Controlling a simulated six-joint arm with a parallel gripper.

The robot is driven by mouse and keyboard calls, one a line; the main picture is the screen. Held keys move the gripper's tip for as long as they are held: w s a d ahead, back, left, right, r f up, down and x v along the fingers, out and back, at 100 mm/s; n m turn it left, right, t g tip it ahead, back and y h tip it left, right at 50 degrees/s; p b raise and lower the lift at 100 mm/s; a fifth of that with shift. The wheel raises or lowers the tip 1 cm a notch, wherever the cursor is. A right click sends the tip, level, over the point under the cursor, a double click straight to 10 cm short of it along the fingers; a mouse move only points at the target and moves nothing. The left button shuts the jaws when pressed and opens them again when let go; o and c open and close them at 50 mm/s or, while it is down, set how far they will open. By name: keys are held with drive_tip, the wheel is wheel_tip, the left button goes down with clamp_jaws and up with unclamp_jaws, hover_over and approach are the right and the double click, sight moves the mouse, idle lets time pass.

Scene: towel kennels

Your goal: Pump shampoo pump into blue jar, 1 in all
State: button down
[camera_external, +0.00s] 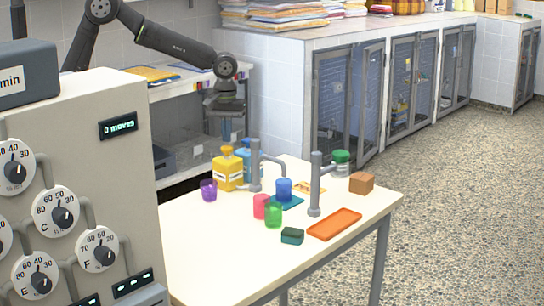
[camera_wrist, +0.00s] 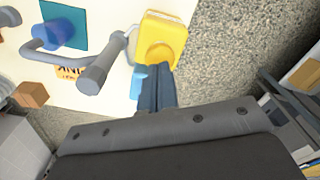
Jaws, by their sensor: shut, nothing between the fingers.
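The blue jar (camera_external: 284,188) stands on a teal mat on the table, near the spout of a grey post (camera_external: 256,178). In the wrist view the blue jar (camera_wrist: 52,33) is at the upper left. I cannot tell which thing is the shampoo pump. A yellow bottle (camera_external: 228,172) stands left of the post, with a blue bottle (camera_external: 243,150) partly hidden behind it. My gripper (camera_external: 226,138) is shut and empty, above and behind these bottles. In the wrist view its fingertips (camera_wrist: 155,72) overlap the yellow bottle (camera_wrist: 166,28) and partly hide the blue bottle (camera_wrist: 137,82).
A second grey post (camera_external: 315,185) stands to the right. Purple (camera_external: 208,190), pink (camera_external: 261,206) and green (camera_external: 273,215) jars, a dark green block (camera_external: 292,236), an orange tray (camera_external: 334,224) and a brown box (camera_external: 361,182) share the table. A control panel (camera_external: 75,190) fills the left foreground.

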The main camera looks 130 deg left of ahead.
drive_tip(key=shift+f, duration=0.1)
idle(0.5)
drive_tip(key=shift+f, duration=1.35)
drive_tip(key=shift+r, duration=1.45)
wheel_tip(320, 180, up, 6)
